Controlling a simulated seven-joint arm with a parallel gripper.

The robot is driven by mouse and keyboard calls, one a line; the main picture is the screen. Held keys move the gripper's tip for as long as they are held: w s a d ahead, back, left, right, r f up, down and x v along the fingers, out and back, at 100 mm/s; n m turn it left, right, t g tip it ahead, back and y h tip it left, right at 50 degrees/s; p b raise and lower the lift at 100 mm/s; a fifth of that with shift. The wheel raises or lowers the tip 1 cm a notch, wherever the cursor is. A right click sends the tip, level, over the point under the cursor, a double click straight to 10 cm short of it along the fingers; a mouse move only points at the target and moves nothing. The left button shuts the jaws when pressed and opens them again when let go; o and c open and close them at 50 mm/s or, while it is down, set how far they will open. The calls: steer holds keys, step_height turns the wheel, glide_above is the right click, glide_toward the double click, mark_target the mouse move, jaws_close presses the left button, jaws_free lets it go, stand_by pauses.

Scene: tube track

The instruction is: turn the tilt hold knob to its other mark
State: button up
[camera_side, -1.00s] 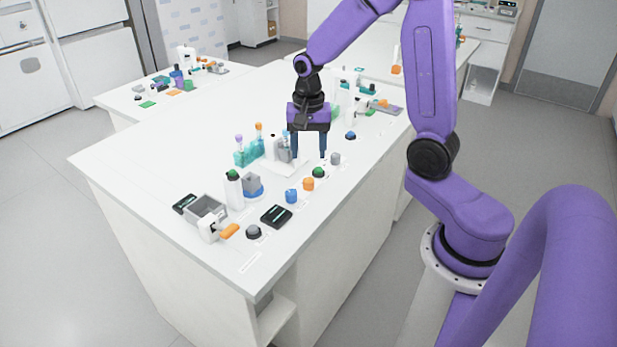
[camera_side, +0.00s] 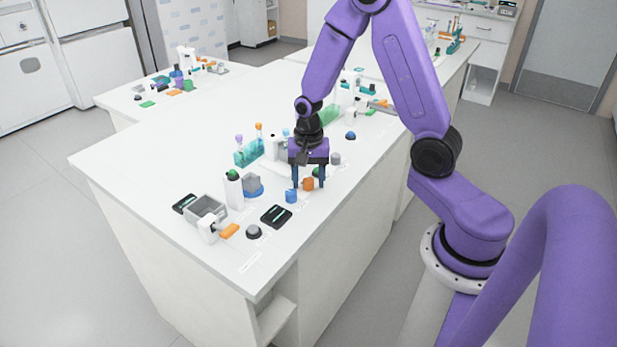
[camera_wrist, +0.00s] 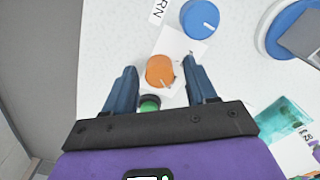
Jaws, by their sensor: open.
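An orange knob (camera_side: 308,184) stands on the white bench near its front edge. In the wrist view the orange knob (camera_wrist: 159,70) sits on a white plate, with a short pale pointer line toward its lower right. My gripper (camera_wrist: 160,66) is open, its dark blue fingers on either side of the orange knob with gaps. In the side view my gripper (camera_side: 309,181) is low over it; whether the tips reach its height is unclear. A blue knob (camera_wrist: 200,18) with a white line is just beyond. The frames show no readable tilt hold label.
A green knob (camera_wrist: 149,104) lies close behind the orange one, between my fingers' bases. A teal rack (camera_side: 249,152) is further back.

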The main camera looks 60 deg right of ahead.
jaws_close()
steer(key=shift+n, duration=0.3)
steer(key=n, duration=0.6)
steer(key=shift+a, duration=0.1)
steer(key=n, duration=0.3)
steer(key=shift+n, duration=2.1)
jaws_free()
